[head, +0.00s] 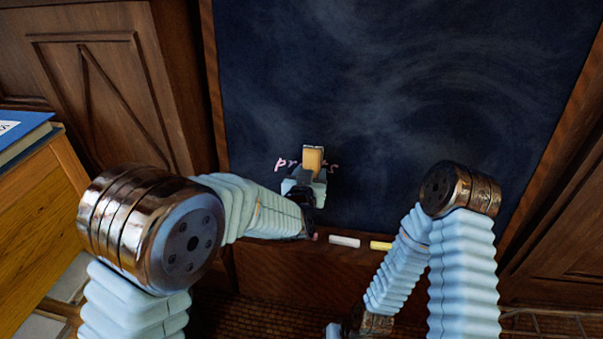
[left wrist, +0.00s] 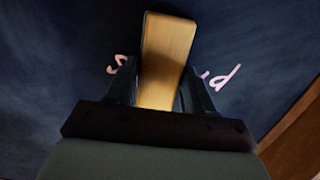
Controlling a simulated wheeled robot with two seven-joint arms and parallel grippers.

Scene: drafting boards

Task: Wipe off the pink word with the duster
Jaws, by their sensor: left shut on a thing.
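The pink word (head: 285,164) is handwritten on the dark board (head: 400,90), low and left of its middle. Its first letters "pr" and a last "s" show; the middle is hidden behind the duster and gripper. In the left wrist view the pink letters (left wrist: 220,77) appear upside down on both sides of the duster. The duster (head: 313,158) has a tan wooden block, also seen in the left wrist view (left wrist: 167,55). My left gripper (head: 311,174) is shut on it, over the word. I cannot tell whether the duster touches the board. My right gripper's fingers are out of view.
A ledge below the board holds a white chalk (head: 344,241), a yellow chalk (head: 381,246) and a small pink piece (head: 316,238). A wooden frame edges the board. A blue book (head: 22,130) lies on wooden furniture at the left. The board above the word is clear.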

